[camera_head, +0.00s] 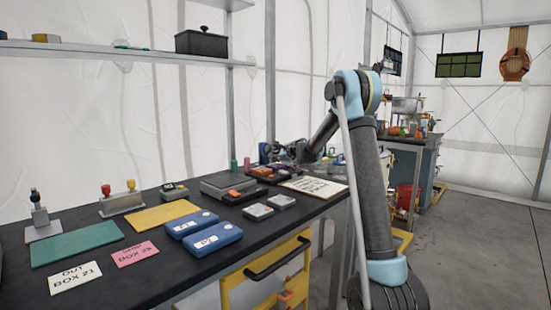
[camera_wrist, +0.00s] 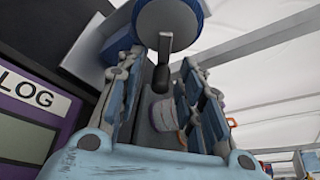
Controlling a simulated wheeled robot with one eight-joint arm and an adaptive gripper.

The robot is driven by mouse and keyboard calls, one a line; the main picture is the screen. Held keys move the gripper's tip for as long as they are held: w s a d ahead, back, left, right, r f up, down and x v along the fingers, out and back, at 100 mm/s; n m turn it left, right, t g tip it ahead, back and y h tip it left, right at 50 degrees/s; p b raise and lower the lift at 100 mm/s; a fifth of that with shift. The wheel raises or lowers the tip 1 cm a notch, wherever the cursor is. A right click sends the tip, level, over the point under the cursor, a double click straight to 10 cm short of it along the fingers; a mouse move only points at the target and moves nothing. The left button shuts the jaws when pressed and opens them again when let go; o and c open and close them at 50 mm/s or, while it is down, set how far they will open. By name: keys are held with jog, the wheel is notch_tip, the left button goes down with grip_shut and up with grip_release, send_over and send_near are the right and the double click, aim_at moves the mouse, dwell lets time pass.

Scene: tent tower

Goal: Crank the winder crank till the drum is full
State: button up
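In the wrist view a blue round drum (camera_wrist: 180,14) is at the top, with a dark grey crank handle (camera_wrist: 164,48) in front of it. My gripper (camera_wrist: 162,64) has its two blue-grey fingers apart, one on each side of the handle. I see gaps between the handle and the fingers. In the head view my gripper (camera_head: 290,150) is small at the far end of the bench, and the winder cannot be made out there.
A purple-framed panel marked LOG (camera_wrist: 35,95) is close left of my gripper. On the dark bench (camera_head: 150,258) lie blue boxes (camera_head: 203,232), a green mat (camera_head: 77,243), a yellow mat (camera_head: 161,215) and a white paper sign (camera_head: 314,186). A second bench stands farther back.

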jog(key=shift+c, duration=0.6)
grip_shut()
jog(key=m, duration=0.1)
jog(key=m+g, duration=0.1)
jog(key=shift+s+a+f+m+g+y, duration=0.25)
jog(key=shift+s+f+m+g+y, duration=0.05)
jog(key=shift+s+f+m+y, duration=0.1)
jog(key=shift+s+a+f+m+g+y, duration=0.15)
jog(key=shift+s+a+m+g+y, duration=0.15)
jog(key=shift+m, duration=0.3)
jog(key=shift+s+a+f+m+g+y, duration=0.1)
jog(key=shift+m+g+y, duration=0.1)
jog(key=shift+m+g, duration=0.3)
jog(key=m, duration=0.1)
jog(key=s+m+g+y, duration=0.1)
jog(key=m, duration=0.1)
jog(key=shift+a, duration=0.4)
jog(key=shift+s+a+r+m+g+y, duration=0.2)
jog(key=shift+s+m+g+y, duration=0.25)
jog(key=shift+m+y, duration=0.4)
jog(key=shift+a+m, duration=0.1)
jog(key=shift+m, duration=0.15)
